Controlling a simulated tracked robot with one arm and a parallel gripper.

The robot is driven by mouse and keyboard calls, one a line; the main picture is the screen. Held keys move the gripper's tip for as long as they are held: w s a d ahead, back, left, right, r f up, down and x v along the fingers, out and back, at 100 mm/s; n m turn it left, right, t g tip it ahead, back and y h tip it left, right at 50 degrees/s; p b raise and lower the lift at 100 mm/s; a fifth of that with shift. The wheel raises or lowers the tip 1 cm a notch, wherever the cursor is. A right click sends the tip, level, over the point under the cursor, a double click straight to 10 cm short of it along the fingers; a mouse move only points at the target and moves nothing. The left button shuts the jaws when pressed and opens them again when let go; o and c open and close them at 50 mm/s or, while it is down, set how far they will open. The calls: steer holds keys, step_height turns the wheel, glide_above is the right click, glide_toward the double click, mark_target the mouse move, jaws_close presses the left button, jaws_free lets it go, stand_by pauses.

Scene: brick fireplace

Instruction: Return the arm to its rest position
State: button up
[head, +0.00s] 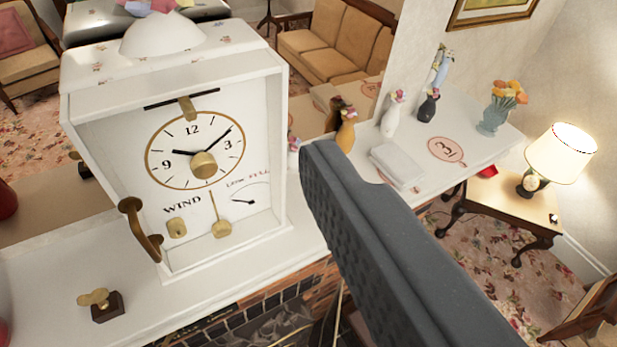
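My gripper (385,255) shows as a dark grey, textured finger that runs from the lower right up to the middle of the head view. Only this one finger is plain to see, so its opening cannot be judged. Nothing is visibly held. The finger's tip is to the right of a white mantel clock (272,150), with a small gap in the picture. The finger hides part of the mantel and the fireplace below.
The white mantel (60,270) carries a brass winding key on a dark block (101,304), several vases, a small white box (397,166) and a round marker "3" (446,149). A lit lamp (560,153) stands on a side table (500,205) at right. A brick fireplace (283,300) is below.

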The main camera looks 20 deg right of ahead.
steer(key=s+f+b, duration=0.3)
steer(key=f+b, duration=1)
steer(key=b, duration=0.1)
steer(key=shift+s+f, duration=0.2)
steer(key=shift+s, duration=0.15)
